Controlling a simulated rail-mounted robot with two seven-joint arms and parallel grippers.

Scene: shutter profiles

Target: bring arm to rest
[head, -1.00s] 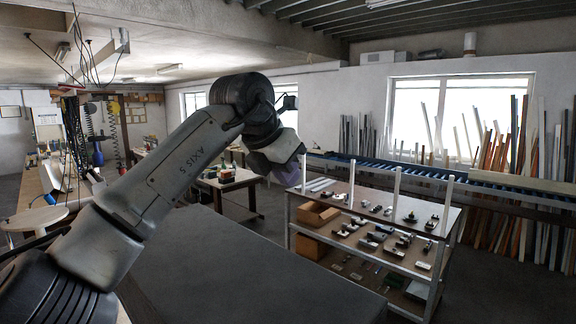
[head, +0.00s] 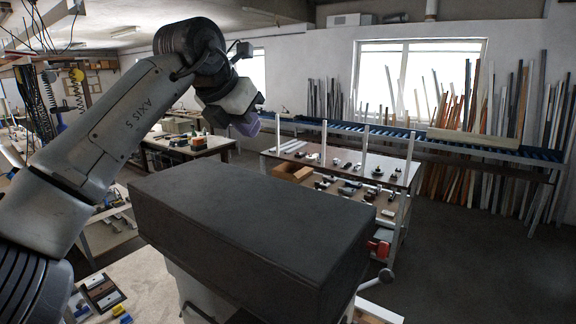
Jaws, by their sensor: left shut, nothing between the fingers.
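My left arm comes in from the left and reaches up and over to the upper middle of the head view. My left gripper (head: 246,127) is at its end, small and partly hidden by the wrist. It is shut with nothing seen in it. It hangs in the air, apart from the shelf and the benches behind it. My right gripper is not in the head view.
A shelf rack (head: 338,178) with several small fittings stands behind, right of centre. A blue roller conveyor (head: 350,127) runs along the back wall, with many upright profiles (head: 490,150) behind it. A workbench (head: 205,146) stands behind my left arm. The floor at the right is clear.

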